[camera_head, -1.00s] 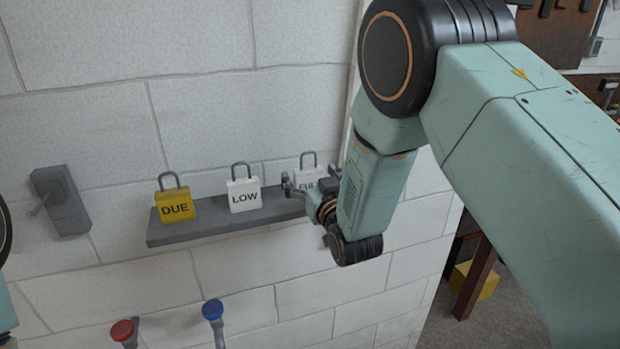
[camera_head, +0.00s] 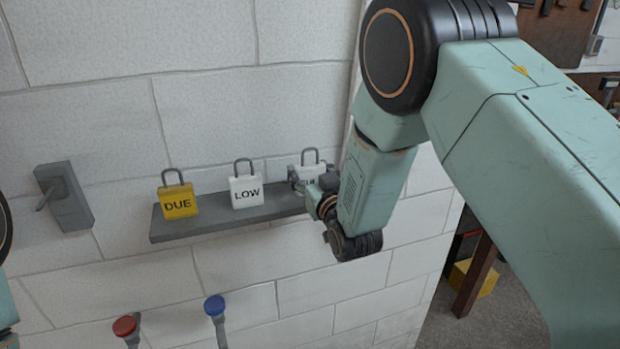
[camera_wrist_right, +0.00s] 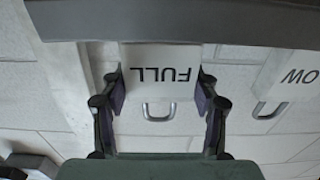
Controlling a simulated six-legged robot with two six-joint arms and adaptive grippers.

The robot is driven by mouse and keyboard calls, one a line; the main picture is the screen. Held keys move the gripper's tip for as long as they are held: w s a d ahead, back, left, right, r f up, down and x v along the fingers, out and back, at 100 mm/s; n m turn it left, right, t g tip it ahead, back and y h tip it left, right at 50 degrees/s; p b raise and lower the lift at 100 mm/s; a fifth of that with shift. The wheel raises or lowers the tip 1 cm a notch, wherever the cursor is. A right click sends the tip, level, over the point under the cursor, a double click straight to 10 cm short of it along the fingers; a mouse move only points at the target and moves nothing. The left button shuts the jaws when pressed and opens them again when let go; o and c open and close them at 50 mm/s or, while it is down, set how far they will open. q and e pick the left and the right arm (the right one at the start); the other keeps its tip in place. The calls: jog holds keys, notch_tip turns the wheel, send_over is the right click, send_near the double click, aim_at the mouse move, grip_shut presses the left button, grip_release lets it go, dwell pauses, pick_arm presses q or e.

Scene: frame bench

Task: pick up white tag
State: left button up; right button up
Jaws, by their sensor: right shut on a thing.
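A white padlock-shaped tag marked FULL (camera_head: 308,173) is at the right end of the grey shelf, partly hidden by my gripper. In the right wrist view the FULL tag (camera_wrist_right: 160,66) shows upside down, with its grey shackle toward me. My right gripper (camera_head: 300,182) is shut on it, with a finger on each side (camera_wrist_right: 160,91). The tag's base still meets the shelf edge; I cannot tell whether it touches. Another white tag, marked LOW (camera_head: 246,191), stands to its left. My left gripper is not in view.
The grey shelf (camera_head: 222,226) is fixed to a white block wall. A yellow DUE tag (camera_head: 178,202) stands at its left. A grey lever box (camera_head: 68,200) is farther left. Red (camera_head: 125,326) and blue (camera_head: 214,306) knobs are below. The wall above the shelf is bare.

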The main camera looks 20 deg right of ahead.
jog(key=shift+w+d, duration=0.1)
jog(key=shift+d, duration=0.05)
notch_tip(320, 180, up, 10)
jog(key=shift+b, duration=0.6)
dwell(0.5)
